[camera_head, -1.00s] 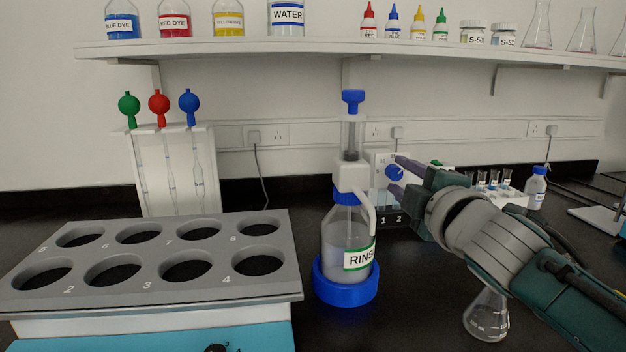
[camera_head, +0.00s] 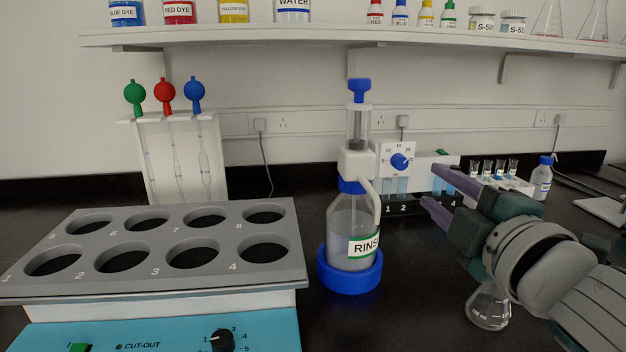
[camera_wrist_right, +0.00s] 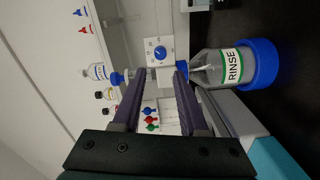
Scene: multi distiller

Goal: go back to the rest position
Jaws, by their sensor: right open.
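My right gripper (camera_head: 437,187) is open and empty at the right of the head view, its two purple fingers pointing left. It is to the right of the rinse bottle (camera_head: 346,225), apart from it, and in front of a small device with a blue knob (camera_head: 400,162). In the right wrist view the open fingers (camera_wrist_right: 155,88) have nothing between them close by, and the rinse bottle (camera_wrist_right: 208,68) shows to the right. My left gripper does not show in either view.
A grey block with numbered holes (camera_head: 147,285) stands at the left. A glass flask (camera_head: 488,308) stands below my right arm. A tube rack (camera_head: 518,187) is at the back right. A shelf (camera_head: 330,36) with bottles spans the back. The black bench is clear between bottle and flask.

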